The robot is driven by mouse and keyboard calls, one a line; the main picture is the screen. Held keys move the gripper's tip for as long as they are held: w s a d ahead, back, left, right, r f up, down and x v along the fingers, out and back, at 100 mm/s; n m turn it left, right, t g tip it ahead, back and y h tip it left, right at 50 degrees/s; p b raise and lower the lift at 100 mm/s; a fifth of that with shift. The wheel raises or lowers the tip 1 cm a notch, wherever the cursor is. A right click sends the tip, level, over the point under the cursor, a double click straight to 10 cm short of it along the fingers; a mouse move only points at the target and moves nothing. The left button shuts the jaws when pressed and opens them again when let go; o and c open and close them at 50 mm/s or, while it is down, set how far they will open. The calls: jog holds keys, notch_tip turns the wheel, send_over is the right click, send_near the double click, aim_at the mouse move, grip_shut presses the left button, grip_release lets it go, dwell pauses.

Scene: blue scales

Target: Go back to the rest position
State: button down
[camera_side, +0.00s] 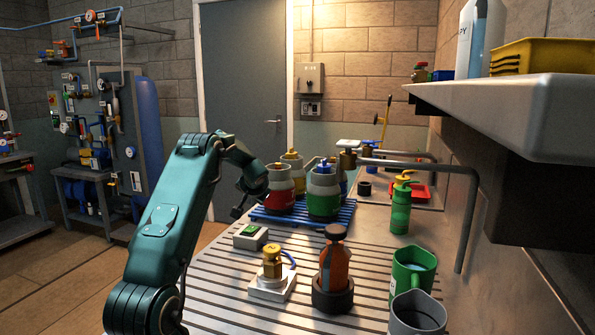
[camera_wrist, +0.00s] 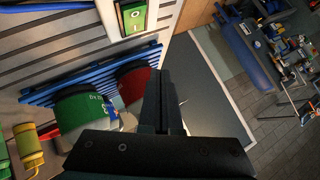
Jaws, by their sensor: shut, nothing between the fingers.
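My gripper (camera_side: 238,211) is shut and empty. In the side view it hangs at the left edge of a blue slatted rack (camera_side: 335,217), partly dark against the door. In the wrist view the two dark fingers of my gripper (camera_wrist: 162,78) lie together in front of a red canister (camera_wrist: 134,84). A green canister (camera_wrist: 80,108) stands left of it on the rack. In the side view the rack holds a red canister (camera_side: 280,200), a green canister (camera_side: 322,201) and a yellow-topped one (camera_side: 292,157) behind.
A shelf (camera_side: 500,105) overhangs at right.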

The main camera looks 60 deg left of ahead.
jog(key=w+d+r+m+t, duration=0.2)
jog(key=w+d+r+t, duration=0.45)
jog(key=d+r, duration=0.75)
jog(key=s+d+r+m+h, duration=0.15)
jog(key=d+h, duration=0.25)
jog(key=d, duration=1.4)
jog(key=s+d+f+m+g+h, duration=0.1)
jog(key=s+d+f+m+h, duration=0.1)
jog(key=s+d+f, duration=0.3)
jog(key=s+d+f+m+g+h, duration=0.2)
jog(key=s+d+f+h, duration=0.2)
jog(key=s+d, duration=0.5)
jog(key=shift+s+d+f, duration=0.25)
jog(key=shift+s+f, duration=0.7)
jog(key=shift+s, duration=0.2)
